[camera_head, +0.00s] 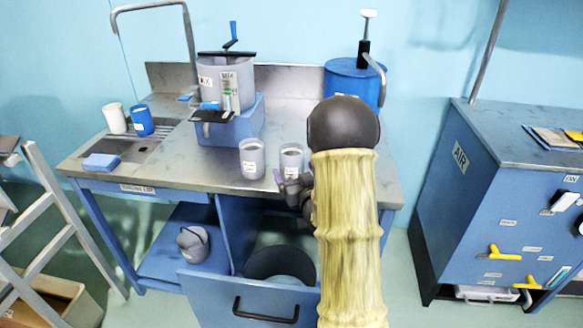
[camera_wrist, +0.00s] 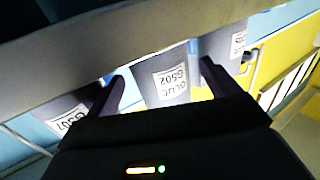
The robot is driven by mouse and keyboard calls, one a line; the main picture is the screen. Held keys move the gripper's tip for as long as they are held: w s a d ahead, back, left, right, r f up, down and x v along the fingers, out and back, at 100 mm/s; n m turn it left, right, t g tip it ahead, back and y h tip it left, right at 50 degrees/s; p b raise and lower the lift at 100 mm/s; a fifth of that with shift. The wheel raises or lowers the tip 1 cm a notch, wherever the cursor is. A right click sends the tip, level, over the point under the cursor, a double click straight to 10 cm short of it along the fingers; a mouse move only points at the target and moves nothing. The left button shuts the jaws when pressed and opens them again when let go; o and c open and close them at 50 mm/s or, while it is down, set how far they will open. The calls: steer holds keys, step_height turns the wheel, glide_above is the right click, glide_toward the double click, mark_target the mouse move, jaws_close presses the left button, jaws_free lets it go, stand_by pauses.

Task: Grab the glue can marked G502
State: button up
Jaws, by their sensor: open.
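The glue can marked G502 (camera_wrist: 165,85) is a grey cylinder with a white label, seen in the wrist view between my two fingertips. My gripper (camera_wrist: 160,83) is open, with a finger on either side of the can in the picture. I cannot tell whether the can is inside the jaws or just beyond them. In the head view my gripper (camera_head: 290,184) is at the bench front, low before a grey can (camera_head: 291,160). That can's label is too small to read there.
In the wrist view a can marked G501 (camera_wrist: 68,112) is at left and another labelled can (camera_wrist: 226,46) at right. A grey can (camera_head: 252,159) stands left of my gripper on the bench (camera_head: 200,178). An open drawer (camera_head: 250,300) juts out below.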

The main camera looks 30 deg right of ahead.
steer(key=shift+w+d, duration=0.15)
steer(key=shift+w, duration=1.15)
steer(key=shift+w+d, duration=0.15)
steer(key=shift+w, duration=1.1)
steer(key=shift+d, duration=0.1)
steer(key=c, duration=1.2)
steer(key=shift+r, duration=0.2)
step_height(320, 180, up, 10)
steer(key=p, duration=0.1)
steer(key=shift+f+p, duration=0.15)
steer(key=shift+p, duration=0.15)
